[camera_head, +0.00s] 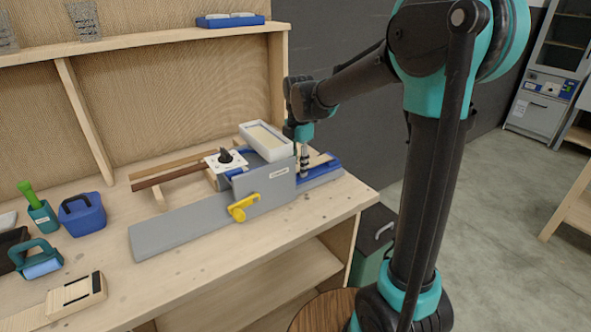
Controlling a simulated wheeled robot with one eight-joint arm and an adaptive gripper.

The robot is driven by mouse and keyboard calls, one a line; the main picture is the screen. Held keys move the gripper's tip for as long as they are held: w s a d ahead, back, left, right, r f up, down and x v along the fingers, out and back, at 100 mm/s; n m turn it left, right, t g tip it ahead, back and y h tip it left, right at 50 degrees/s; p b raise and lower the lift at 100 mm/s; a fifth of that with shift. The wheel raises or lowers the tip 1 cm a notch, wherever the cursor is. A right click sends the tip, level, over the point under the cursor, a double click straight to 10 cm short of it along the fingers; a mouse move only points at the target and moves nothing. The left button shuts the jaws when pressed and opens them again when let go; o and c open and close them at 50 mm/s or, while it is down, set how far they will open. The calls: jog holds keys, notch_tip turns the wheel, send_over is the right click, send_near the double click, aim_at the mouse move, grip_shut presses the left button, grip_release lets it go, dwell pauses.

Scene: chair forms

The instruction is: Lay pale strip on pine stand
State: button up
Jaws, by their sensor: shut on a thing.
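My gripper (304,172) points down at the right end of the grey bench machine, its fingers small and partly hidden. A pale wooden piece (319,160), which looks like the pale strip, shows at the fingers, just above the blue part of the machine. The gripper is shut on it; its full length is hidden. The pine stand (159,196) is left of the machine on the workbench. A dark brown strip (166,178) and a lighter brown strip (160,168) lie across it, side by side.
The grey machine (270,194) has a yellow handle (243,207) and a long grey bed (180,224). Blue and green containers (82,215) stand at left. The bench front (210,265) is mostly clear.

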aim_at(311, 163)
jog(key=shift+f, duration=0.1)
jog(key=shift+c, duration=0.6)
jog(key=shift+w+d, duration=0.1)
jog(key=shift+d, duration=0.05)
jog(key=shift+w+d, duration=0.65)
jog(key=shift+d, duration=0.25)
jog(key=shift+w+d, duration=0.6)
jog(key=shift+d, duration=0.3)
jog(key=shift+r, duration=0.2)
jog(key=shift+w+d+r, duration=0.3)
jog(key=shift+d+r, duration=0.1)
jog(key=shift+r, duration=0.1)
jog(key=shift+w+d+r, duration=0.25)
jog(key=shift+d+r, duration=0.1)
jog(key=shift+r, duration=0.15)
jog(key=shift+w+d+r, duration=0.1)
jog(key=shift+w+d, duration=0.6)
jog(key=shift+d, duration=0.35)
jog(key=shift+w+d+r, duration=0.1)
jog(key=shift+w+d, duration=0.6)
jog(key=shift+d, duration=0.3)
jog(key=shift+w+d+r, duration=0.1)
jog(key=shift+w+d, duration=0.6)
jog(key=shift+d, duration=0.35)
jog(key=shift+r, duration=5)
